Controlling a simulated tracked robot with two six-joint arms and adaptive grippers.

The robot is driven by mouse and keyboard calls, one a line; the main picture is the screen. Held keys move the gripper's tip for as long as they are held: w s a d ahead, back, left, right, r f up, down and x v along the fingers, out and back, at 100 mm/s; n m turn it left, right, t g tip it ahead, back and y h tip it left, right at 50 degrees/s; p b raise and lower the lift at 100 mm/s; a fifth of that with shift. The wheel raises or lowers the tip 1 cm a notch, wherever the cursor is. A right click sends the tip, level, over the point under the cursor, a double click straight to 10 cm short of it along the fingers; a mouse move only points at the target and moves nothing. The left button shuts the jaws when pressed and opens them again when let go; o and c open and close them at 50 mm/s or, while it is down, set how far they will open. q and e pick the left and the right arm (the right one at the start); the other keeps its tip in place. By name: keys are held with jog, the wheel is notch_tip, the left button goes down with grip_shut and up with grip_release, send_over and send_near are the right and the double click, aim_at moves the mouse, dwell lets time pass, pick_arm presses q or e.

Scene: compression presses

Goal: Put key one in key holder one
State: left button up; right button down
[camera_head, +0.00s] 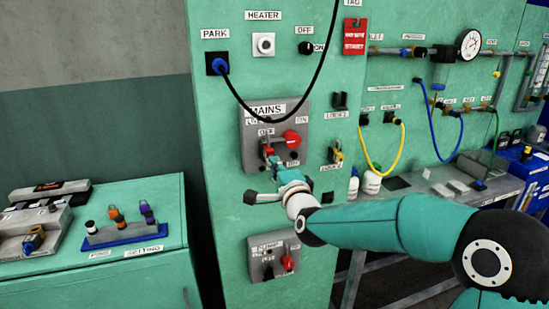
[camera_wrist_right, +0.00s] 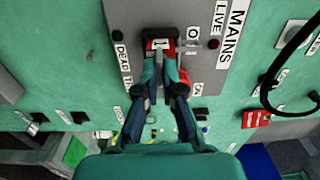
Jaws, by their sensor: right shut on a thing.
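My right gripper (camera_head: 270,166) is at the grey MAINS panel (camera_head: 298,118), its fingers closed together on a small red and dark piece (camera_head: 267,151) at the panel's left, which I take for key one. In the right wrist view the fingertips (camera_wrist_right: 161,66) meet at this red and black piece (camera_wrist_right: 160,42) against the panel face. The fingers partly hide it, and I cannot tell whether it is seated in the panel. I cannot tell which fitting is key holder one. My left gripper is not in view.
A lower grey panel (camera_head: 260,252) carries a red handle (camera_head: 288,264). A black cable (camera_head: 238,99) hangs from the PARK socket above. A yellow lock (camera_head: 337,156) hangs right of the panel. A blue peg rack (camera_head: 128,234) stands on the left cabinet.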

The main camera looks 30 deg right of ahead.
jog(key=shift+s+a+b, duration=0.25)
jog(key=shift+s+b, duration=0.2)
jog(key=shift+s, duration=0.05)
jog(key=shift+b+v, duration=0.45)
jog(key=shift+v, duration=0.3)
dwell(0.4)
jog(key=shift+b+v, duration=1.05)
jog(key=shift+v, duration=0.85)
jog(key=shift+f, duration=0.1)
